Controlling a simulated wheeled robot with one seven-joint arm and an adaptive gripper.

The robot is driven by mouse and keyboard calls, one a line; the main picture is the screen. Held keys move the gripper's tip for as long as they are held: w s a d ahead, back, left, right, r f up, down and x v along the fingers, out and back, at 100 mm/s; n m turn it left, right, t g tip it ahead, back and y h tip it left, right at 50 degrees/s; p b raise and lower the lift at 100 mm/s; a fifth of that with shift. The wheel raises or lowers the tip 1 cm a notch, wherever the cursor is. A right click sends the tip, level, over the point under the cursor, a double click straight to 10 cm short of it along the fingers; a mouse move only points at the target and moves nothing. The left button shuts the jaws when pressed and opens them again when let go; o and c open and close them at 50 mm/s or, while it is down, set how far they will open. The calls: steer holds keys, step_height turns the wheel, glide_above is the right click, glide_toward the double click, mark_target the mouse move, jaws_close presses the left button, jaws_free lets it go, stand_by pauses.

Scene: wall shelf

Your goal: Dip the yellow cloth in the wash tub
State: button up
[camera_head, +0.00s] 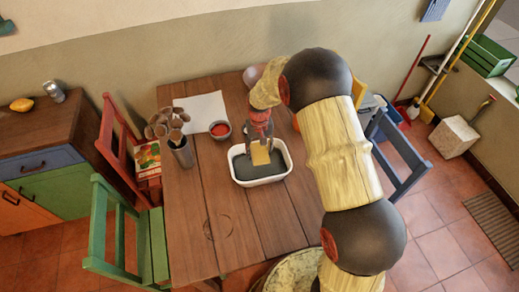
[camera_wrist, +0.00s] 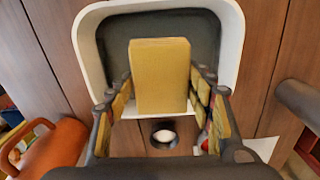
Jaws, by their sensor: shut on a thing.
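The yellow cloth (camera_head: 260,155) looks like a small flat block. It is held in my gripper (camera_head: 261,138), and it also shows in the wrist view (camera_wrist: 160,75) between the two fingers (camera_wrist: 163,88). The wash tub (camera_head: 262,182) is a white rectangular basin with a dark grey inside, standing on the wooden table. In the head view the cloth lies within the tub's outline, over the dark inside. The tub's white rim (camera_wrist: 87,45) surrounds the far part of the cloth in the wrist view. I cannot tell whether the cloth touches the dark surface.
A bowl with red contents (camera_head: 220,130), white paper (camera_head: 205,107) and a metal holder of wooden spoons (camera_head: 183,154) are left of the tub. An orange object (camera_wrist: 55,150) shows lower left in the wrist view. The table's front left (camera_head: 190,225) is mostly clear. Chairs surround it.

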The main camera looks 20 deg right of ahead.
steer(key=b, duration=0.3)
glide_above(260, 168)
steer(key=shift+a+f, duration=0.1)
steer(key=shift+f, duration=3.4)
steer(key=shift+f+b, duration=0.9)
steer(key=shift+f, duration=0.55)
steer(key=shift+s+f, duration=0.1)
steer(key=shift+f, duration=0.1)
steer(key=shift+r+p, duration=4.05)
steer(key=shift+r, duration=2.55)
